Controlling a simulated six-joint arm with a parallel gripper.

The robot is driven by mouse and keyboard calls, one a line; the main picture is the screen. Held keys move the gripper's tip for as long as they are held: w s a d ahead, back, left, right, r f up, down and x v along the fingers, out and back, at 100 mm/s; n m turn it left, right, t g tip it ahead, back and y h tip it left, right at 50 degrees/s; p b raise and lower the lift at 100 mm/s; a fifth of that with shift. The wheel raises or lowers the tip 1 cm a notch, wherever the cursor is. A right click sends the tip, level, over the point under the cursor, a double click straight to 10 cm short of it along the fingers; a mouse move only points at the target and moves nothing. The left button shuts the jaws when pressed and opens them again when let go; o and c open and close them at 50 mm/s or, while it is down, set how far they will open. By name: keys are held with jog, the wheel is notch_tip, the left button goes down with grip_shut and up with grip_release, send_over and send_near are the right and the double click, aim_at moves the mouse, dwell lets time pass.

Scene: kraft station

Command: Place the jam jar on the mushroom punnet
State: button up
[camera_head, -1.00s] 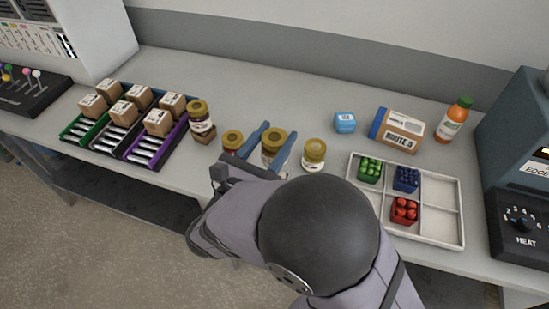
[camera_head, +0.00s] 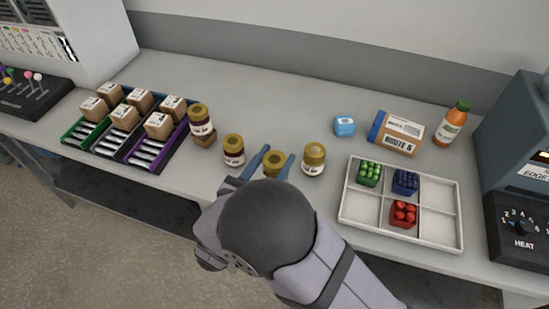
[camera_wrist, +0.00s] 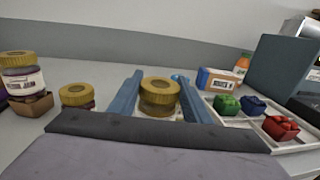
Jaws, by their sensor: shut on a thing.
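Several gold-lidded jars are on the table. My gripper (camera_head: 270,162) is shut on one jar (camera_head: 274,158), with a blue finger on each side. Its lid shows between the fingers in the wrist view (camera_wrist: 159,90); its lower part is hidden in the head view. A dark jam jar with a pale label (camera_head: 200,120) stands on a small brown punnet (camera_head: 206,140), likely the mushroom punnet. Both show at the left of the wrist view (camera_wrist: 22,80). Another dark jar (camera_head: 233,150) stands left of my gripper, and a paler jar (camera_head: 314,160) stands to its right.
At left are coloured trays with brown boxes (camera_head: 124,116). At right a white divided tray (camera_head: 440,195) holds green, blue and red punnets. The back middle of the table is clear.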

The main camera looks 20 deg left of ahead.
jog(key=shift+f, duration=0.1)
jog(key=o, duration=1.4)
jog(key=shift+c, duration=0.2)
jog(key=s+a+b, duration=0.2)
jog(key=s+b, duration=0.1)
jog(key=s, duration=0.9)
jog(key=shift+b, duration=0.3)
